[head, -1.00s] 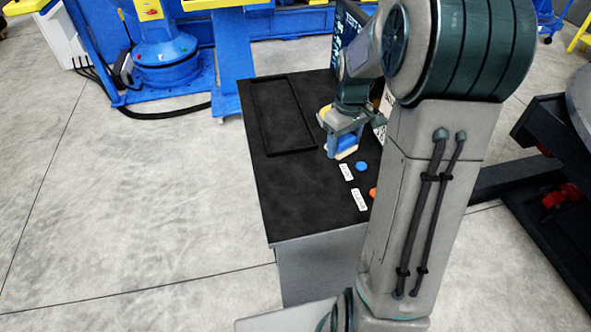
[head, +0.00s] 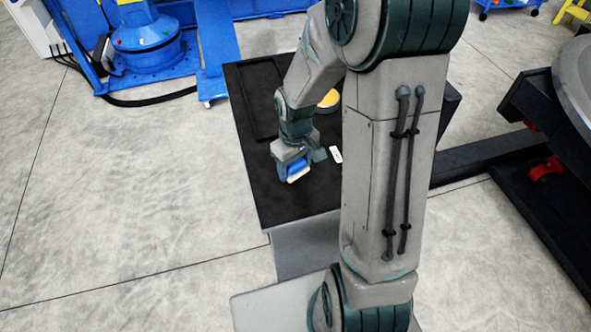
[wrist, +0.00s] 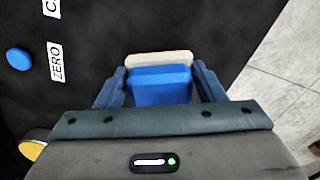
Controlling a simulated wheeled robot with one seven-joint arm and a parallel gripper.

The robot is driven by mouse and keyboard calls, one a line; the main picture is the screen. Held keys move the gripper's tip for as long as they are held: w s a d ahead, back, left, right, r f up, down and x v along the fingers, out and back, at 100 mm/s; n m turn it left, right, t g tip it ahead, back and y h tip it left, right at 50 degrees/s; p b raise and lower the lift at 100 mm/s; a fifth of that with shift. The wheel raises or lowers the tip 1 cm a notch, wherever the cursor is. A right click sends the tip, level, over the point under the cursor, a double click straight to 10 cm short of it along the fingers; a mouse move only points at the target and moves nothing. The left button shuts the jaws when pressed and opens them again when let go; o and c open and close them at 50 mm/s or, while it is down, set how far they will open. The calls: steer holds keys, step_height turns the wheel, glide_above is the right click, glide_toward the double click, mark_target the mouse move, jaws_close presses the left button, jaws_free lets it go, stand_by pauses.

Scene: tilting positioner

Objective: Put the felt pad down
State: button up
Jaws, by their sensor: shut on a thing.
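The felt pad is a blue block (wrist: 160,85) with a cream layer (wrist: 159,58) on its far side in the wrist view. My gripper (wrist: 162,88) is shut on the blue block, with one finger at each side. In the head view my gripper (head: 293,163) points down over the left front part of the black tabletop (head: 275,200), and the pad (head: 297,173) shows below it, cream part lowest. I cannot tell whether the pad touches the tabletop.
A blue button (wrist: 19,59) and a white ZERO label (wrist: 56,62) lie left of my gripper in the wrist view. A yellow round thing (head: 330,98) is behind my arm. A rectangular black frame (head: 262,100) lies at the back left. The tabletop's front left is bare.

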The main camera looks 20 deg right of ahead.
mark_target(295, 172)
steer(key=shift+f, duration=1.4)
steer(key=shift+f, duration=0.15)
steer(key=o, duration=1)
steer(key=shift+o, duration=0.2)
